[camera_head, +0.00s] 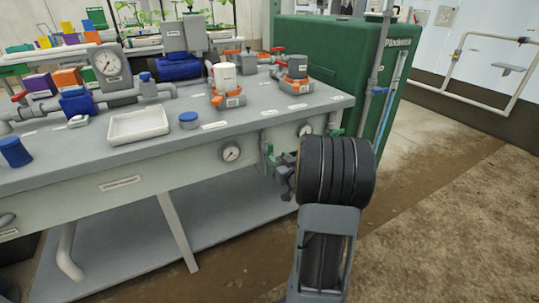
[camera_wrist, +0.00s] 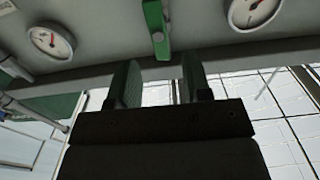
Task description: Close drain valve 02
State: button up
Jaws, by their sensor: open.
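A green valve handle (camera_wrist: 155,28) hangs down between two gauges on the skid's front panel in the wrist view. In the head view a green handle (camera_head: 270,155) shows between the gauges, just left of my arm. No readable label tells me which valve it is. My gripper (camera_wrist: 158,70) is open and empty, its two fingers apart just below the handle in the wrist picture. The handle's lower end lines up with the gap between the fingers, not visibly touching them. In the head view my dark wrist hides most of the gripper and part of the valve.
Gauges (camera_head: 230,152) and (camera_head: 305,129) flank the handle on the panel. Another green handle (camera_head: 338,132) is further right, near the green tank (camera_head: 330,60). A white tray (camera_head: 138,125) stands on the skid top. Brown floor (camera_head: 450,200) is clear at right.

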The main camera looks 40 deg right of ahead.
aim_at(271, 152)
jog(key=shift+w+d+b, duration=0.25)
jog(key=shift+w+b, duration=0.1)
jog(key=shift+w, duration=1.25)
jog(key=shift+w+d+b, duration=0.2)
jog(key=shift+w+b, duration=0.1)
jog(key=shift+w, duration=1.25)
jog(key=shift+c, duration=0.4)
grip_shut()
